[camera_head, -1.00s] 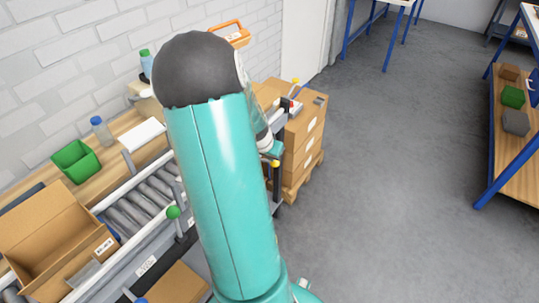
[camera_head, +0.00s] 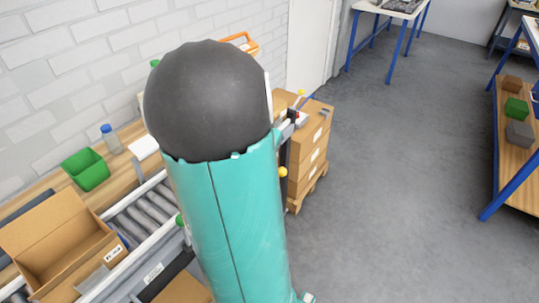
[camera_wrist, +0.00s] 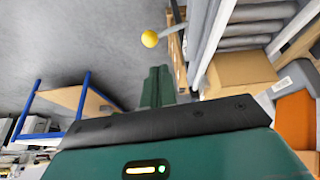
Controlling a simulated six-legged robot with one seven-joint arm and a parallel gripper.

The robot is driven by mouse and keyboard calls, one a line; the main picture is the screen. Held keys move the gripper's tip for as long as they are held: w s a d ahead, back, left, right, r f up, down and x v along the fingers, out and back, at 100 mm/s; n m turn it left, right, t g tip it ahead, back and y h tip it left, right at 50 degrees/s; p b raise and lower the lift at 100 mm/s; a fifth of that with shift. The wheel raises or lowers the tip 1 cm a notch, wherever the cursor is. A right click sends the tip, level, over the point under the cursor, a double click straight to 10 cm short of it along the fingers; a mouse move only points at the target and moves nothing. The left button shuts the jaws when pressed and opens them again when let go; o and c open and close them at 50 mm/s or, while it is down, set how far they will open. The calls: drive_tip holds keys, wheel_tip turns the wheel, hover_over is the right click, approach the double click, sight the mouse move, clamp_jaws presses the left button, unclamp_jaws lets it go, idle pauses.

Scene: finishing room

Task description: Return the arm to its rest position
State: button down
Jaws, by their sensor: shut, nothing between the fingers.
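My arm, with its teal link and dark grey joint, fills the middle of the head view and hides part of the conveyor and bench behind it. My gripper (camera_wrist: 157,88) shows in the wrist view as green fingers pressed together, with nothing between them. It is in the air and touches nothing that I can see. In the head view my gripper is hidden behind the arm.
A roller conveyor (camera_head: 152,207) with an open cardboard box (camera_head: 55,240) runs along the left. A green bin (camera_head: 86,170) and bottle (camera_head: 111,139) stand on the bench. Stacked cartons (camera_head: 308,150) stand beyond. A blue-framed shelf (camera_head: 497,165) is right; the floor between is clear.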

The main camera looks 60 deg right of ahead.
drive_tip(key=shift+v, duration=1)
drive_tip(key=w+a+r+n+t+y, duration=0.1)
drive_tip(key=w+a+r+n, duration=0.25)
drive_tip(key=a, duration=0.45)
drive_tip(key=w+a+r+n+t+y, duration=0.1)
drive_tip(key=w+a+r+n+t, duration=0.2)
drive_tip(key=a, duration=0.5)
drive_tip(key=w+a+r+n, duration=0.1)
drive_tip(key=w+a+n, duration=0.25)
drive_tip(key=a, duration=0.35)
drive_tip(key=s+a+r+n+t+y, duration=0.1)
drive_tip(key=a+n, duration=0.3)
drive_tip(key=a, duration=0.6)
drive_tip(key=s+a+r+n+t+y, duration=0.1)
drive_tip(key=s+a+r+n+y, duration=0.1)
drive_tip(key=a, duration=0.9)
drive_tip(key=s+r+n, duration=0.1)
drive_tip(key=n, duration=0.1)
drive_tip(key=shift+s+r+n, duration=0.25)
drive_tip(key=shift+n, duration=0.05)
drive_tip(key=shift+a, duration=0.1)
